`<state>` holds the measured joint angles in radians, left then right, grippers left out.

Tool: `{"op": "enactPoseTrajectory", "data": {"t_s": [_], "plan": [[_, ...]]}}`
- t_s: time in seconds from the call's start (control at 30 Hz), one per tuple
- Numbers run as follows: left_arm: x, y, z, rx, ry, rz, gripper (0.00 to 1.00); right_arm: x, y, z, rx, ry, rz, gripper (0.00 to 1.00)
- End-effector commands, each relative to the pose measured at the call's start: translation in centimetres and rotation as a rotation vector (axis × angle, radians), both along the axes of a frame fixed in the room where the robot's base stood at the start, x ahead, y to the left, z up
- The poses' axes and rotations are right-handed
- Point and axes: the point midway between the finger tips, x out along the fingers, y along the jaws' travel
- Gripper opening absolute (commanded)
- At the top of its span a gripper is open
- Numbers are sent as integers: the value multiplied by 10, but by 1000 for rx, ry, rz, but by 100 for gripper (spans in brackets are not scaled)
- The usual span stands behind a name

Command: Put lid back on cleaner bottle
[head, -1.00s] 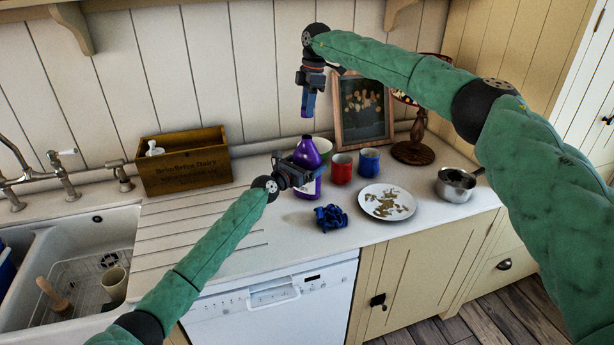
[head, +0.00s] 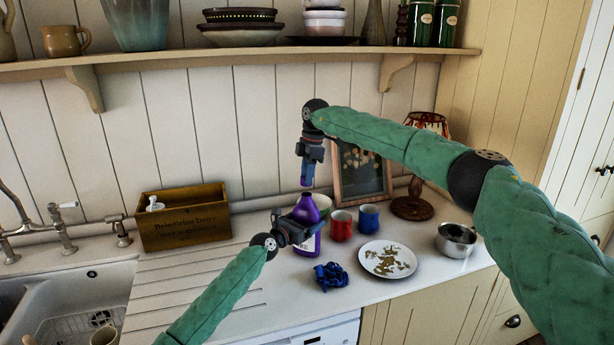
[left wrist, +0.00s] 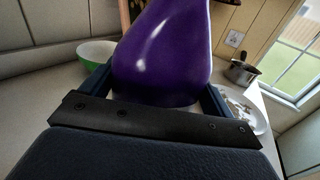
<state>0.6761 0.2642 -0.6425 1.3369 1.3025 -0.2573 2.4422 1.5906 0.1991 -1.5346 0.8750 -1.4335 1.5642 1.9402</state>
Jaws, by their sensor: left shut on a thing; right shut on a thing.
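The purple cleaner bottle (head: 307,204) stands upright on the counter. My left gripper (head: 310,220) is shut around its body; the left wrist view shows the purple bottle (left wrist: 163,55) between the two fingers. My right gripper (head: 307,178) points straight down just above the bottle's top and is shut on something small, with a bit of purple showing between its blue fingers. This looks like the lid, mostly hidden by the fingers. Whether it touches the bottle's neck I cannot tell; a very small gap seems to show.
A green bowl (left wrist: 97,51) is behind the bottle. Red mug (head: 341,226) and blue mug (head: 369,217) stand to its right, with a plate of scraps (head: 371,258), a metal pan (head: 455,238) and a picture frame (head: 358,185). A blue tangled object (head: 330,276) lies in front. A wooden box (head: 184,217) is left.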

Motion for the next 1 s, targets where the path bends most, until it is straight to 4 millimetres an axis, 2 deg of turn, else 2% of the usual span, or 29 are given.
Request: {"op": "enactPoseTrajectory", "data": {"t_s": [0.1,0.63,1.0], "plan": [[0,0,-2,1,2,0,47,0,0,-8,1,-1,0,14],[0,0,-2,2,2,0,47,0,0,-10,1,-1,0,14],[0,0,-2,1,3,0,47,0,0,-27,1,1,-2,14]]}}
